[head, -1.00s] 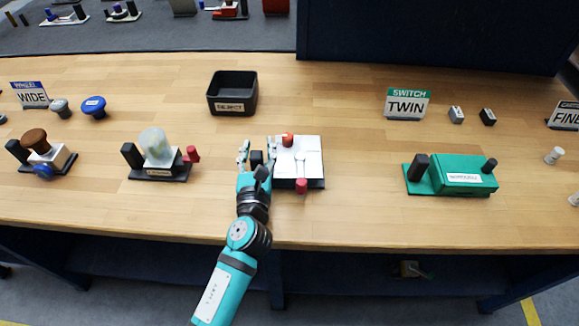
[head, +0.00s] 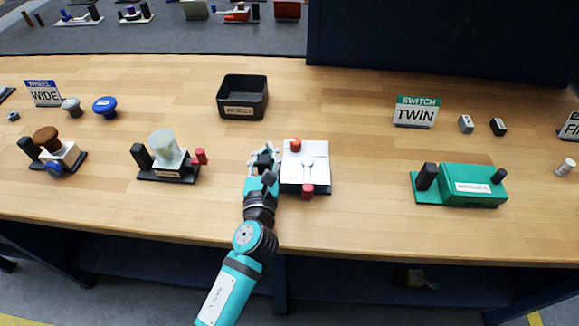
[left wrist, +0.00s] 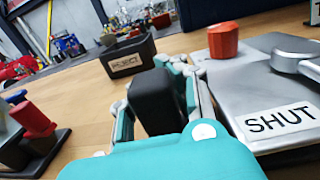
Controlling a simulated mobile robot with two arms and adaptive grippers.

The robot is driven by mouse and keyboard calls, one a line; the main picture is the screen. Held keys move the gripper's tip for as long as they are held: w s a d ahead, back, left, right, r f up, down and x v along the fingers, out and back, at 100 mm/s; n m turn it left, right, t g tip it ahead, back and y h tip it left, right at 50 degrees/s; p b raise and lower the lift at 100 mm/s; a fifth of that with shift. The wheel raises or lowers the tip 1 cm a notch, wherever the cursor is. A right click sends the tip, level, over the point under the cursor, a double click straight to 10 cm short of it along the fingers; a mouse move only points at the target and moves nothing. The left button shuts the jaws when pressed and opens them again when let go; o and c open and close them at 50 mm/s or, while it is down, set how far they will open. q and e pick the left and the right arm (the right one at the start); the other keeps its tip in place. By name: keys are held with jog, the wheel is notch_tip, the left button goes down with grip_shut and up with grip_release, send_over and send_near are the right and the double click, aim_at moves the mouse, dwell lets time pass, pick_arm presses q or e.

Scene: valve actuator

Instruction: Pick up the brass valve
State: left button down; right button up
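A valve fixture with a silver plate (head: 306,170) stands at the table's middle. It has a red-orange knob (head: 296,145), a grey lever (left wrist: 300,57) and a "SHUT" label (left wrist: 278,122). A black post (left wrist: 153,100) stands at the fixture's left side. My left gripper (head: 264,157) is closed around this post, with a finger on each side in the left wrist view. The post's lower part is hidden by the gripper. I cannot make out a brass-coloured part on the fixture. My right gripper is not in view.
A black bin (head: 243,97) stands behind the gripper. A fixture with a clear dome (head: 166,147) is at left, and a green box fixture (head: 472,184) at right. A "TWIN" sign (head: 415,112) stands at the back right. Wood is bare between the fixtures.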

pick_arm(q)
jog(key=shift+r, duration=0.2)
notch_tip(320, 180, up, 8)
jog(key=r, duration=0.1)
jog(key=shift+f, duration=4.25)
jog(key=shift+f, duration=0.55)
jog(key=shift+f, duration=0.1)
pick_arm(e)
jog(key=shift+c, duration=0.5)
